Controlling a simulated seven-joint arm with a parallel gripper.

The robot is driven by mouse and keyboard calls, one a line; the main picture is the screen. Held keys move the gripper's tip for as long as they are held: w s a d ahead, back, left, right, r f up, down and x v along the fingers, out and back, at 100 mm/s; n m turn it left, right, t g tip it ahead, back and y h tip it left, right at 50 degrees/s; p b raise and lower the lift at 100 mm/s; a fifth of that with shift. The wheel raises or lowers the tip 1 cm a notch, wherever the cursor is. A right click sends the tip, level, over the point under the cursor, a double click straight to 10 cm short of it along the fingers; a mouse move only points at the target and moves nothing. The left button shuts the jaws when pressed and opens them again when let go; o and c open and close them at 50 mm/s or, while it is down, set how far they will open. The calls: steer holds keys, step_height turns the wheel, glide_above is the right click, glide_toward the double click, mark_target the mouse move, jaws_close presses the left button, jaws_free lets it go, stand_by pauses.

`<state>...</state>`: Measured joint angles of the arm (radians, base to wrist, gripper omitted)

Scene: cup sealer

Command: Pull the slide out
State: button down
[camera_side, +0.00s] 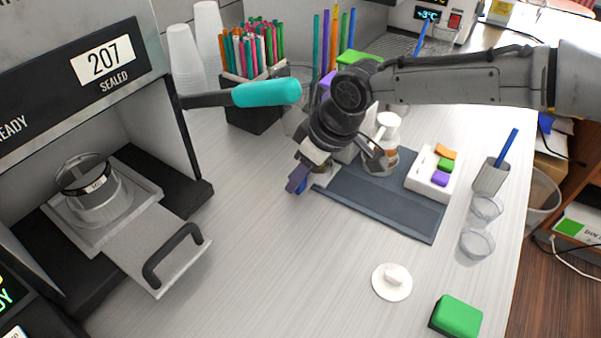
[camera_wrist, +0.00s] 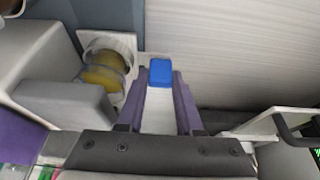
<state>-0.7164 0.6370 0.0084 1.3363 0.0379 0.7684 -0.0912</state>
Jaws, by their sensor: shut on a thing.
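The slide (camera_side: 150,247) is a flat metal tray at the front of the sealer, with its front part sticking out over the table. Its dark arched handle (camera_side: 172,256) stands on the outer end. A metal cup holder (camera_side: 92,195) sits further back on it, inside the sealer. My gripper (camera_side: 297,182) is above the table, to the right of the handle and well apart from it. Its purple fingers are shut on a small blue block (camera_wrist: 160,72), seen at the fingertips in the wrist view. The handle (camera_wrist: 292,130) also shows at the right edge there.
The sealer's turquoise lever (camera_side: 266,93) sticks out to the left of my arm. A dark mat (camera_side: 385,207) with a bottle and a white tray (camera_side: 432,186) lies to the right. A white lid (camera_side: 391,282) and green block (camera_side: 457,315) lie in front. Table between slide and mat is clear.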

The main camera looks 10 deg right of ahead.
stand_by(0.8)
steer(key=s+d, duration=1.3)
steer(key=c, duration=0.8)
jaws_free()
steer(key=shift+c, duration=0.2)
steer(key=shift+r, duration=0.1)
steer(key=v, duration=1.3)
steer(key=shift+r, duration=0.35)
steer(key=shift+s+d, duration=0.15)
